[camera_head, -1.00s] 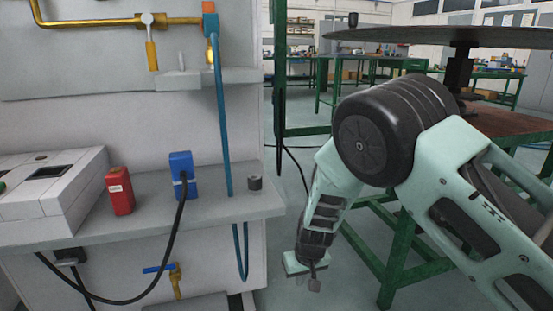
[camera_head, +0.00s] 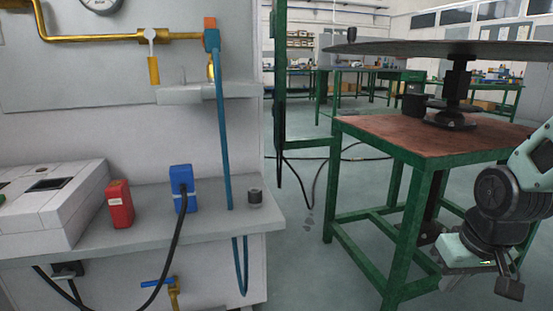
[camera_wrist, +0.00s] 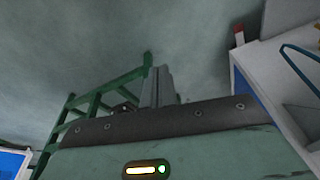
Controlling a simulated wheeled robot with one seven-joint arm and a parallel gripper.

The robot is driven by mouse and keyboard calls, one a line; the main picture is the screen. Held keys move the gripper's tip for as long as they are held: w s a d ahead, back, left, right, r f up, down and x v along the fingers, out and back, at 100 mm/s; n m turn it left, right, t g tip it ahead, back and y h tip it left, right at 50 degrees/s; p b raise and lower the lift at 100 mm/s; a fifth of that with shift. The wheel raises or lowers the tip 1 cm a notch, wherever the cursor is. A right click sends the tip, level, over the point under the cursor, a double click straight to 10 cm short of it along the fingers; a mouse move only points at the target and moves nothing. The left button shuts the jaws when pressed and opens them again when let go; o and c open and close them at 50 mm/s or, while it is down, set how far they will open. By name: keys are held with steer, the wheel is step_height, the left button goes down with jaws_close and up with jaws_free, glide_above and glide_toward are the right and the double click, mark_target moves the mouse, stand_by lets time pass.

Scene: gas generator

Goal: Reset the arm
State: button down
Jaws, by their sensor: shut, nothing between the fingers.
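My arm is at the right edge of the head view, folded low beside the green table's legs. My gripper (camera_head: 509,286) points down near the lower right corner, with its dark fingers close together. In the wrist view the grey fingers (camera_wrist: 158,87) stand side by side with no gap visible, and they hold nothing. My gripper is well apart from the bench and its objects.
A green-framed table (camera_head: 430,137) stands at right. Open floor (camera_head: 295,260) lies between them.

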steer(key=s+a+r+n+g+p, duration=0.1)
steer(key=s+a+r+n+p, duration=0.35)
steer(key=s+a, duration=0.4)
steer(key=s+a+r+n+g+p, duration=0.25)
steer(key=s+a+r, duration=0.25)
steer(key=s+a, duration=0.35)
step_height(320, 180, up, 38)
steer(key=w+p, duration=0.1)
steer(key=p, duration=3.6)
steer(key=shift+d+f+t, duration=0.15)
steer(key=shift+f+t, duration=0.05)
steer(key=shift+t, duration=0.25)
